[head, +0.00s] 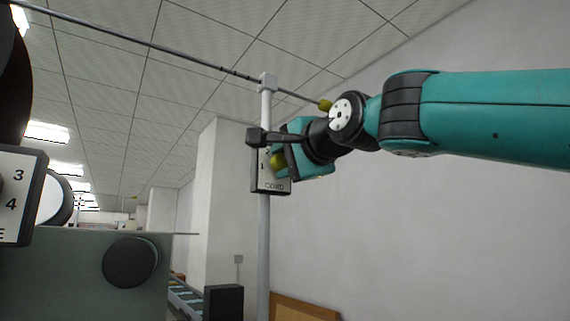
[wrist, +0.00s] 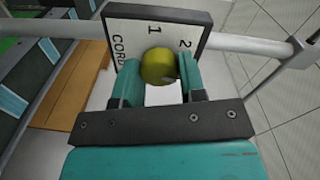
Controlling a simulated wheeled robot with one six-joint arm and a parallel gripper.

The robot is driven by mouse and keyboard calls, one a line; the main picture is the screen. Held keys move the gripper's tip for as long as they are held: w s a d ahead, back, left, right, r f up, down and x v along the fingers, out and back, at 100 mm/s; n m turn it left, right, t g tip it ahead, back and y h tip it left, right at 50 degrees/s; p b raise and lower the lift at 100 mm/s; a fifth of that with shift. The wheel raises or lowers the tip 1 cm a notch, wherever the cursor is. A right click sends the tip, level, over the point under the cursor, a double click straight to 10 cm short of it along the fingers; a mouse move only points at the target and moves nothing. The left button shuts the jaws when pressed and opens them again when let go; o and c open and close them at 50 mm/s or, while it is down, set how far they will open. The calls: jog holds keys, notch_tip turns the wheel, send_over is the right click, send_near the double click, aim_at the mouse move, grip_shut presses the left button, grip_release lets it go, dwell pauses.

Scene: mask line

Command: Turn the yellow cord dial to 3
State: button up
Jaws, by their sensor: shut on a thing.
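The yellow cord dial (wrist: 158,66) is a round knob on a white panel (wrist: 128,38) with a dark frame. The panel bears "CORD", 1 and 2 in the wrist view; any other numbers are hidden. My gripper (wrist: 160,80) is shut on the dial, with one teal finger on each side. A small grey mark shows on the dial's lower right in the wrist view; I cannot tell which number it points to. In the head view the yellow dial (head: 278,161) is partly covered by my gripper (head: 283,156), and the panel (head: 271,186) sits on a grey post.
The grey post (head: 264,240) carries a long thin rod (head: 150,43) near its top. Another panel (head: 20,195) with 3 and 4 stands at the left edge, near a grey machine body with a black knob (head: 130,262). A plain wall (head: 450,240) fills the right.

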jog(key=shift+m, duration=1.8)
jog(key=o, duration=0.9)
jog(key=shift+d+b, duration=0.1)
jog(key=shift+b, duration=0.2)
jog(key=b+v, duration=0.6)
jog(key=v, duration=1.1)
jog(key=shift+s+d, duration=0.1)
